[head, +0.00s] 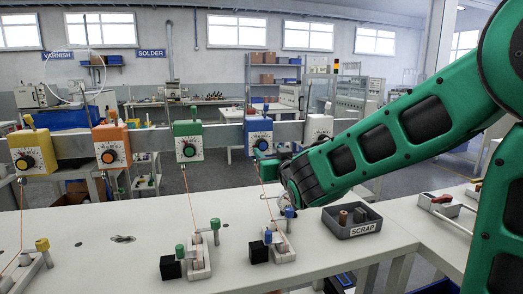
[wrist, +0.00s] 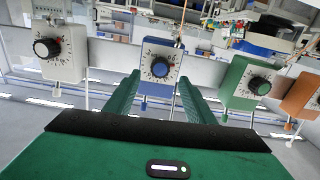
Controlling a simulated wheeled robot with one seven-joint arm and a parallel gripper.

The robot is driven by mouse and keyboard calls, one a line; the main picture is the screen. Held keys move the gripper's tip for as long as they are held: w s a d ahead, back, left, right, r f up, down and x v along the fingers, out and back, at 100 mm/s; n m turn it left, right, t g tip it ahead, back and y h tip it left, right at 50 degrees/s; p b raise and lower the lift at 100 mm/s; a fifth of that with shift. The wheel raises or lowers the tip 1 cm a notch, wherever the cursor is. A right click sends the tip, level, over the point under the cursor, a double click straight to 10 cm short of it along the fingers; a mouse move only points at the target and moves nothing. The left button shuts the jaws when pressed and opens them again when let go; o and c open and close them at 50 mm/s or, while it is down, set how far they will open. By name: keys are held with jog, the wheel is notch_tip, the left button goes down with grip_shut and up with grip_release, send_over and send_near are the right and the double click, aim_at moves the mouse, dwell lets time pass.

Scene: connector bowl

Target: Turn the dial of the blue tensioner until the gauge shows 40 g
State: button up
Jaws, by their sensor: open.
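The blue tensioner (head: 259,134) hangs on the grey rail in the head view, between the green and white tensioners. In the wrist view the blue tensioner (wrist: 148,86) is near the middle, with a dark dial (wrist: 160,67) on a white scale face. The scene looks upside down there. My gripper (head: 268,167) is just in front of and below the blue tensioner in the head view. In the wrist view my gripper (wrist: 160,80) is open, its green fingers left and right of the blue tensioner, with nothing between them touching visibly. The gauge reading is too small to read.
Yellow (head: 24,152), orange (head: 110,147), green (head: 187,141) and white (head: 319,128) tensioners share the rail. Thin orange threads run down to clamps on the white table (head: 120,262). A grey scrap tray (head: 350,230) stands right of the clamps.

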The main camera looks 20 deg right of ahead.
aim_at(263, 146)
jog(key=w, duration=0.6)
jog(key=shift+w, duration=0.35)
jog(key=shift+c, duration=0.5)
jog(key=c, duration=1)
